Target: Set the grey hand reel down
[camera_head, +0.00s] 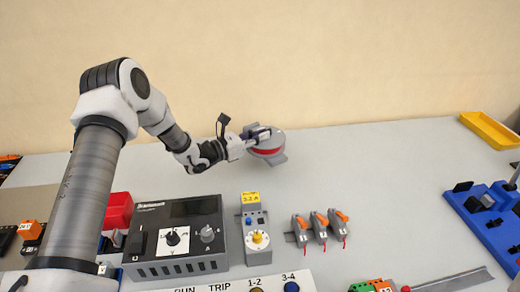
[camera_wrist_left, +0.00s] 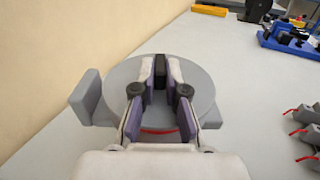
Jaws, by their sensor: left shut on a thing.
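The grey hand reel (camera_head: 268,146) is a round grey disc with a red band, at the back of the table near the wall. It also shows in the left wrist view (camera_wrist_left: 205,92), where a grey block sticks out at its left side. My left gripper (camera_head: 256,138) is shut on the reel; in the left wrist view its fingers (camera_wrist_left: 160,95) reach over the disc's middle. The reel is at or just above the tabletop; I cannot tell whether it touches. Part of the reel is hidden by the fingers. My right gripper is not in view.
A blue fixture (camera_head: 490,215) and a yellow tray (camera_head: 490,130) are at the right. The back middle is clear.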

